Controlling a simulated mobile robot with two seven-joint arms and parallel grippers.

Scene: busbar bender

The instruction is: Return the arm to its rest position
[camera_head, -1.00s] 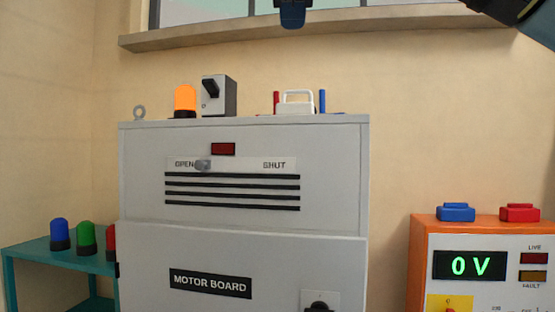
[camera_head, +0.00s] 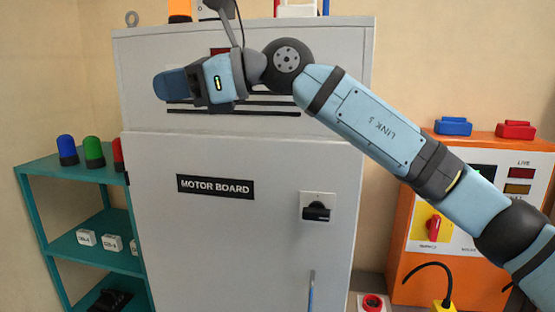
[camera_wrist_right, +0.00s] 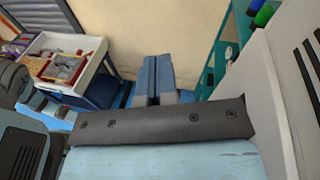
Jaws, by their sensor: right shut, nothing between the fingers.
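My right arm reaches in from the right in the head view, across the upper front of the grey motor board cabinet (camera_head: 240,240). My right gripper (camera_head: 170,85) points left in front of the cabinet's slotted upper panel. In the right wrist view its two blue fingers (camera_wrist_right: 152,78) lie side by side, shut with nothing between them. The arm covers most of the OPEN/SHUT strip and part of the slots. My left gripper is in neither view.
A teal shelf (camera_head: 75,172) with blue, green and red lamps stands left of the cabinet. An orange tester (camera_head: 400,250) stands at the right. A black rotary handle (camera_head: 317,211) juts from the cabinet door. The right wrist view shows a white tray table (camera_wrist_right: 92,45).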

